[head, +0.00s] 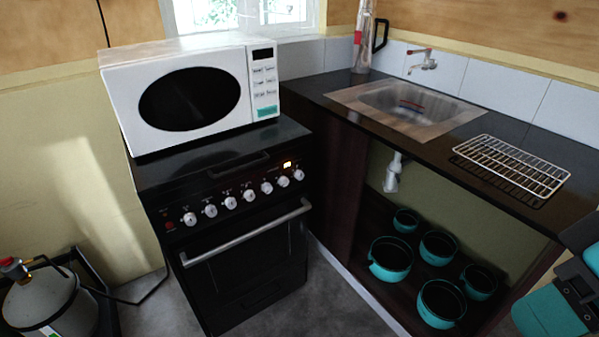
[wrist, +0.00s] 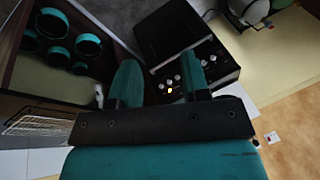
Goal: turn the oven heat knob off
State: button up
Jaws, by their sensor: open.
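The black oven (head: 248,262) stands at the centre-left of the head view, with a silver handle across its door. A row of several white knobs (head: 230,203) runs along its front panel, with a lit orange display (head: 288,164) above the right end. I cannot tell which knob is the oven heat knob. In the wrist view, the oven (wrist: 175,35) is turned around, and its knobs (wrist: 169,82) show between and beyond my fingers. My gripper (wrist: 160,76) is open, with two teal fingers apart and nothing between them. It is well away from the panel.
A white microwave (head: 190,95) sits on the oven top. To the right are a counter with a sink (head: 400,100) and a wire rack (head: 512,165). Teal pots (head: 390,260) stand on the shelf below. A gas cylinder (head: 50,305) stands at lower left. Floor before the oven looks clear.

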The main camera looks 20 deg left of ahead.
aim_at(283, 181)
jog(key=u, duration=0.25)
jog(key=i, duration=0.85)
jog(key=u, duration=0.4)
